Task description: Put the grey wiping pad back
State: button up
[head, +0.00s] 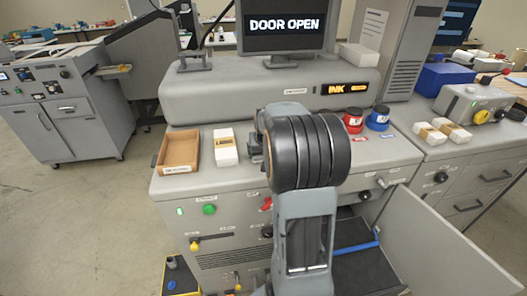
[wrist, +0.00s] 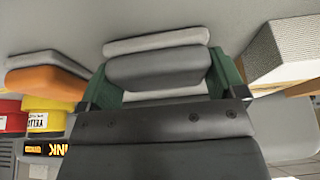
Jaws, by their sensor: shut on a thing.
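The grey wiping pad (wrist: 158,68) is between the two green fingers of my gripper (wrist: 160,85) in the wrist view. Its near part is dark grey, with a lighter grey layer (wrist: 157,40) beyond it. My gripper is shut on it. In the head view my own arm and black wrist hide the pad and most of the gripper, over the front deck of the central machine (head: 230,178). What the pad touches beneath cannot be told.
A grey-and-orange pad (wrist: 45,80) and yellow (wrist: 45,104) and red jars (wrist: 12,117) are left in the wrist view. An open brown tray (head: 161,148), white box (head: 225,155), red jar (head: 353,123) and blue jar (head: 378,121) stand on the deck. An open door (head: 440,245) juts out at right.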

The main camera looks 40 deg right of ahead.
jog(key=shift+f, duration=0.15)
jog(key=o, duration=0.5)
jog(key=shift+o, duration=0.2)
jog(key=shift+r, duration=0.3)
jog(key=b+v, duration=0.2)
jog(key=v, duration=0.9)
jog(key=s+a+f+n+y, duration=0.1)
jog(key=s+a+f+n, duration=0.1)
jog(key=s+a, duration=0.5)
jog(key=s+a+f+n+y, duration=0.1)
jog(key=s+a+f+n, duration=0.2)
jog(key=s+a, duration=0.4)
jog(key=a, duration=0.7)
jog(key=shift+a+f+t, duration=0.15)
jog(key=shift+f+t, duration=0.15)
jog(key=shift+f, duration=0.1)
